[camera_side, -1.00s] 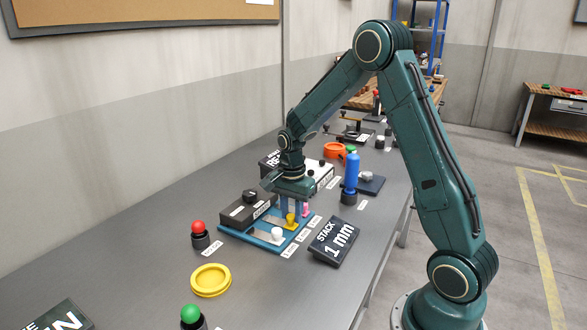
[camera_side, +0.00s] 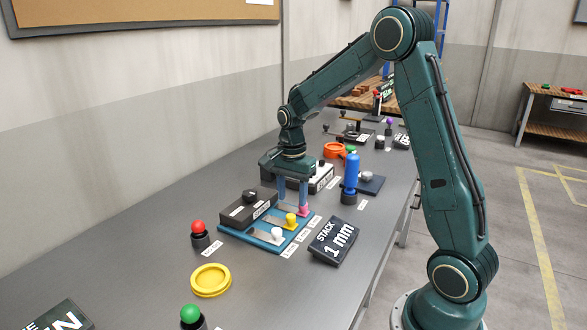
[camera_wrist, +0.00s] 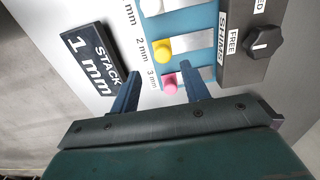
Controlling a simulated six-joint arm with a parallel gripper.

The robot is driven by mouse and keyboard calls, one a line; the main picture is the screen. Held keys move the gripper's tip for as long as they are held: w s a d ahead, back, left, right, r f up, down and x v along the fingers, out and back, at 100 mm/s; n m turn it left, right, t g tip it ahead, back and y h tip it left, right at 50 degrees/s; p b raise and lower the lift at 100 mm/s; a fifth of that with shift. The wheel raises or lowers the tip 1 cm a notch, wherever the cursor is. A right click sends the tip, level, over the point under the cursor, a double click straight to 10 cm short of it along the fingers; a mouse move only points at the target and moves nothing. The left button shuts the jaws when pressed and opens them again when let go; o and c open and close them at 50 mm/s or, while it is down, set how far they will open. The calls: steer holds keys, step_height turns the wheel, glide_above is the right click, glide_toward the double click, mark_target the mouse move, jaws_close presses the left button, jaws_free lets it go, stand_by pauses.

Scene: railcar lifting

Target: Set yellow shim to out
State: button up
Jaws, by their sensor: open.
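The yellow shim's round knob (camera_side: 290,220) stands on the blue shim rack, between the white knob (camera_side: 277,233) and the pink knob (camera_side: 303,210). The yellow knob also shows in the wrist view (camera_wrist: 162,48), beside the "2 mm" label. My gripper (camera_side: 293,206) is open and empty above the pink-knob end of the rack, pointing down. In the wrist view its fingertips (camera_wrist: 160,69) are apart, with the pink knob (camera_wrist: 170,86) seen between them and the yellow knob just beyond. I cannot tell the exact height of the fingers over the knobs.
A dark box with a dial (camera_side: 249,204) stands at the rack's left; one dial label reads "FREE". A sign reading "STACK 1 mm" (camera_side: 333,241) lies at its right. A blue cylinder (camera_side: 351,172) stands behind. Red (camera_side: 199,235) and green buttons and a yellow ring (camera_side: 211,280) are in front.

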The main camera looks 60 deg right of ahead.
mark_target(293, 217)
step_height(293, 217, up, 8)
stand_by(0.4)
steer(key=shift+s+r, duration=0.1)
steer(key=shift+r, duration=0.05)
steer(key=s+a+r+n+t, duration=0.3)
steer(key=s+a+r+n, duration=0.4)
steer(key=s+a+n, duration=0.25)
steer(key=s+a+n+t, duration=0.1)
steer(key=s+a+n, duration=0.1)
steer(key=s+n, duration=0.2)
steer(key=s+a+f+n+t, duration=0.1)
steer(key=s+a+n, duration=0.2)
steer(key=s, duration=0.5)
steer(key=shift+a+n+t, duration=0.25)
steer(key=shift+n+t, duration=0.05)
steer(key=shift+n, duration=0.45)
